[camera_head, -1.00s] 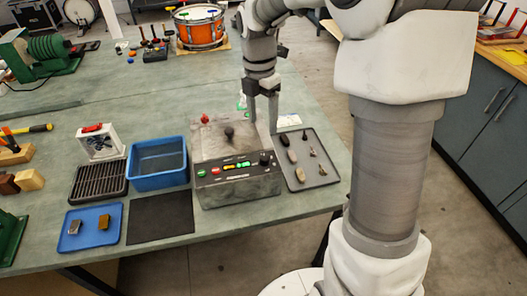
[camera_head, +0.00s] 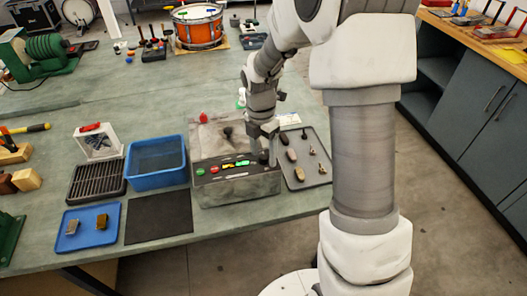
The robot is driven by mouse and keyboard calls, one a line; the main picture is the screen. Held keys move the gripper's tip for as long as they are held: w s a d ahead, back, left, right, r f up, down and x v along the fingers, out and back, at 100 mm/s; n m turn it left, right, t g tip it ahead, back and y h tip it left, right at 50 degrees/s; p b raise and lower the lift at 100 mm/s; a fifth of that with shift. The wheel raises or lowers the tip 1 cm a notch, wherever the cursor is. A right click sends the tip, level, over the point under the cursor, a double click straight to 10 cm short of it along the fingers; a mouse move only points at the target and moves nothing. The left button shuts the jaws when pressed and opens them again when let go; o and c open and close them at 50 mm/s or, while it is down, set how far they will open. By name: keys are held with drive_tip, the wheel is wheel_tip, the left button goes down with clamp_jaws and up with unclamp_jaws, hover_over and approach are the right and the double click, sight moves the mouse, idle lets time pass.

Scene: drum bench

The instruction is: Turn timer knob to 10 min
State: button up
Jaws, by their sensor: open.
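The grey control box (camera_head: 220,190) stands near the front edge of the bench, with a sloped dark front panel. My gripper (camera_head: 267,158) is open and points down at the right end of the panel, where the dark round timer knob sits. The gripper's fingers cover the knob, so I cannot tell its setting or whether the fingers touch it. A black ball-topped lever (camera_head: 227,132) and a red knob (camera_head: 203,118) are on the box's top.
A grey tray (camera_head: 320,180) with several small parts lies close on the right. A blue bin (camera_head: 158,180), black mat (camera_head: 150,236) and blue tray (camera_head: 68,247) with two blocks are on the left. An orange drum (camera_head: 198,42) stands behind.

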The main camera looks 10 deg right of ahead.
clamp_jaws()
